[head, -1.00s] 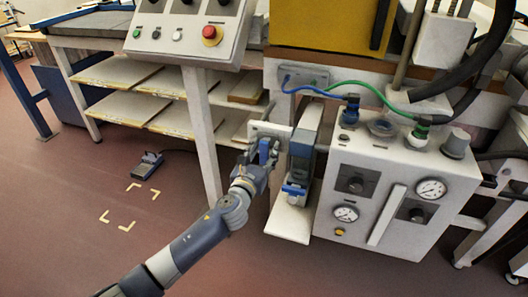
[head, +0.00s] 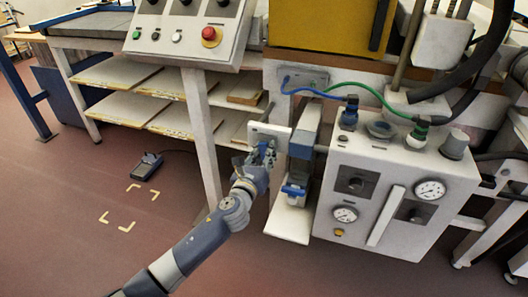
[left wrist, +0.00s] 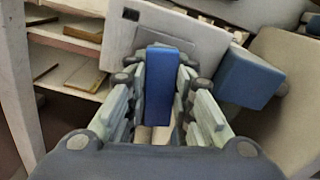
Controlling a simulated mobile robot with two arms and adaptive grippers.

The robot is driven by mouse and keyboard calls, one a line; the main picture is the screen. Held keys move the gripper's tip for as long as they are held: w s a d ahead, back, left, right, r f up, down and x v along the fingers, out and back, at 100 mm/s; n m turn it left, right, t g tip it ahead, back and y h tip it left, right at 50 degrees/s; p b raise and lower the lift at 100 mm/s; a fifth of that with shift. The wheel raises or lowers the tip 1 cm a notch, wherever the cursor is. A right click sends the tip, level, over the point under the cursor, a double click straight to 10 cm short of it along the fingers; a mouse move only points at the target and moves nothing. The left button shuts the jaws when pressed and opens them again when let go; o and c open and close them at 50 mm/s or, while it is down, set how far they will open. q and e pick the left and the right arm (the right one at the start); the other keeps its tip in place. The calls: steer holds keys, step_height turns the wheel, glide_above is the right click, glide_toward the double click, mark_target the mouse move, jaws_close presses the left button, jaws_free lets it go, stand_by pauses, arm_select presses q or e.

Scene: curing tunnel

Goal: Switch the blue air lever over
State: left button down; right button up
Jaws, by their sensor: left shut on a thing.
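The blue air lever (left wrist: 160,85) stands between the two fingers of my left gripper (left wrist: 158,100) in the left wrist view, in front of a pale plate (left wrist: 115,38). My left gripper (head: 262,156) is shut on the lever. In the head view the gripper is at the plate (head: 257,131), left of the white valve cabinet, and its fingers mostly hide the lever. My right gripper is not in view.
A blue block (left wrist: 248,76) sits close to the right of the gripper. The white cabinet (head: 375,215) with gauges stands further right. A control panel with a red emergency button (head: 210,36) is above left. A pedal (head: 146,166) lies on the floor.

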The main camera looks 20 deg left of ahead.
arm_select(q)
steer(key=n, duration=0.4)
steer(key=shift+d+r+n, duration=0.15)
steer(key=shift+d+n, duration=0.15)
steer(key=shift+d, duration=0.1)
steer(key=n, duration=0.2)
steer(key=n+p, duration=0.1)
steer(key=shift+d+r+n, duration=0.2)
steer(key=shift+r+n, duration=0.05)
steer(key=shift+n, duration=0.15)
steer(key=n, duration=0.2)
steer(key=n+p, duration=0.1)
steer(key=n, duration=0.1)
steer(key=shift+d+r, duration=0.15)
steer(key=shift+r, duration=0.2)
steer(key=shift+r+n, duration=0.15)
steer(key=shift+n, duration=1.25)
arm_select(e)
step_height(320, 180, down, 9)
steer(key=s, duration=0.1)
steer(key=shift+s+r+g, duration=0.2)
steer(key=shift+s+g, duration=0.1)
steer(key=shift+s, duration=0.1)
arm_select(q)
steer(key=shift+p, duration=0.3)
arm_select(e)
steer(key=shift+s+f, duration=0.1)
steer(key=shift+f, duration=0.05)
